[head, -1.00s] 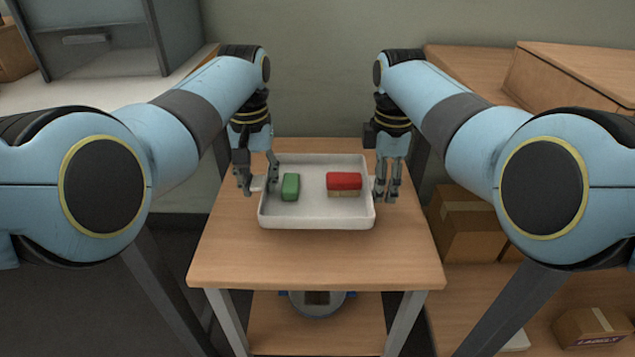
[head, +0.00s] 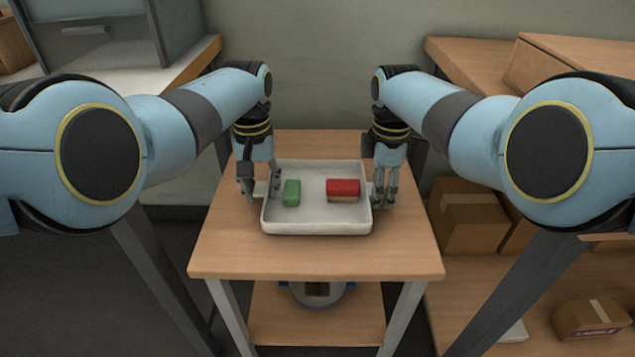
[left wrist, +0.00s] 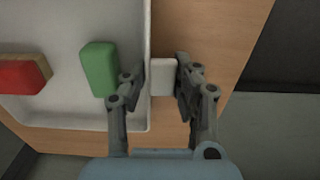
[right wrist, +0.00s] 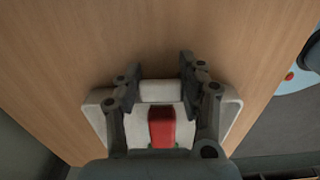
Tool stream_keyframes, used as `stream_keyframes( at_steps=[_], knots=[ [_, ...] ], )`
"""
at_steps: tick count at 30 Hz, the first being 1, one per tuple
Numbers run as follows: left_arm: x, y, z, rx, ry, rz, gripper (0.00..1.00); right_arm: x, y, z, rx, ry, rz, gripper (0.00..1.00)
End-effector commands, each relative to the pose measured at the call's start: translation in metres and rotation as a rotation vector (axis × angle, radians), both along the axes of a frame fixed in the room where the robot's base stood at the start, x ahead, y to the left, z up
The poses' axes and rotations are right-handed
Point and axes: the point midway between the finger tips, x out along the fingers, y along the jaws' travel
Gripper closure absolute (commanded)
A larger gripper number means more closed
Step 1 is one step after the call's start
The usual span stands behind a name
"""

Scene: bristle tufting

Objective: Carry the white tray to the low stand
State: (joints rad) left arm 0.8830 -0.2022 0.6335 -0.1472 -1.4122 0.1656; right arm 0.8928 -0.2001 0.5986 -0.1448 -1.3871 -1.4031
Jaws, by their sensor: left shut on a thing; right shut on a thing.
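The white tray (head: 318,227) is level over the top of the wooden stand (head: 318,262). It looks to rest on it or hang very slightly above; I cannot tell which. It holds a green block (head: 291,192) on the left and a red block with a tan base (head: 343,190) on the right. My left gripper (head: 261,188) is shut on the tray's left handle, which shows between the fingers in the left wrist view (left wrist: 163,77). My right gripper (head: 385,192) is shut on the right handle, seen in the right wrist view (right wrist: 160,91).
The stand's top is bare around the tray, and a lower shelf (head: 270,322) shows beneath. Cardboard boxes (head: 466,222) stand on shelving at the right. A grey cabinet (head: 85,50) stands on a white-topped bench at the back left.

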Motion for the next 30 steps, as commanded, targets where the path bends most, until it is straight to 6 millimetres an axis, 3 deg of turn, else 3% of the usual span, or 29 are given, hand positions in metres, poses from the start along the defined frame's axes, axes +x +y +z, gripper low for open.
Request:
stream_keyframes(
  at_steps=[3, 4, 9, 23, 30],
  knots=[
    [0.000, 0.000, -0.007, 0.000, 0.001, 0.000, 1.00, 0.000, 0.000, -0.006, 0.000, 0.000, 0.000, 1.00],
    [0.000, 0.000, -0.006, -0.001, 0.000, 0.001, 0.69, 0.001, 0.000, -0.006, 0.001, -0.001, 0.000, 0.57],
    [0.000, 0.000, -0.006, -0.001, 0.000, 0.000, 0.49, 0.000, 0.000, -0.006, 0.001, -0.001, 0.000, 0.37],
    [0.000, 0.000, -0.005, 0.000, -0.001, 0.000, 0.49, 0.000, 0.000, -0.006, 0.000, 0.000, 0.000, 0.37],
    [0.001, 0.000, 0.019, -0.001, -0.004, -0.001, 0.49, 0.000, 0.000, -0.006, 0.000, 0.000, 0.000, 0.37]
  ],
)
